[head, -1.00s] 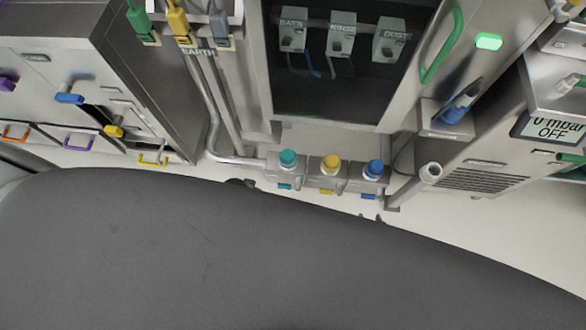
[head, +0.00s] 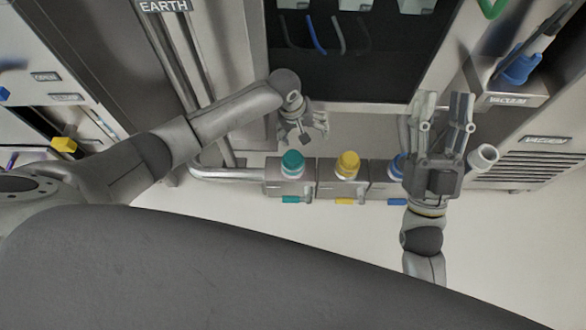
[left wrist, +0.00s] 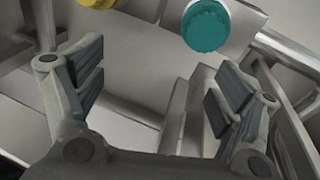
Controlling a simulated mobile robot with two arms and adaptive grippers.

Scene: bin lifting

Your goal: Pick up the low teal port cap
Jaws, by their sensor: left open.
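The teal port cap (head: 292,163) sits on the left block of a low row of three ports in the head view. It also shows at the top of the left wrist view (left wrist: 206,26), seated and beyond my fingers. My left gripper (head: 304,130) is open and empty, close to the teal cap and just above it in the head picture. Its two fingers stand apart in the left wrist view (left wrist: 158,80), with nothing between them. My right gripper (head: 443,108) is open with its fingers pointing up the picture, partly hiding the blue cap (head: 397,164).
A yellow cap (head: 348,163) sits on the middle port, beside the teal one. A metal pipe (head: 225,174) runs into the row's left end. A dark open cabinet bay (head: 350,60) lies behind. A white pipe stub (head: 484,156) stands right of my right gripper.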

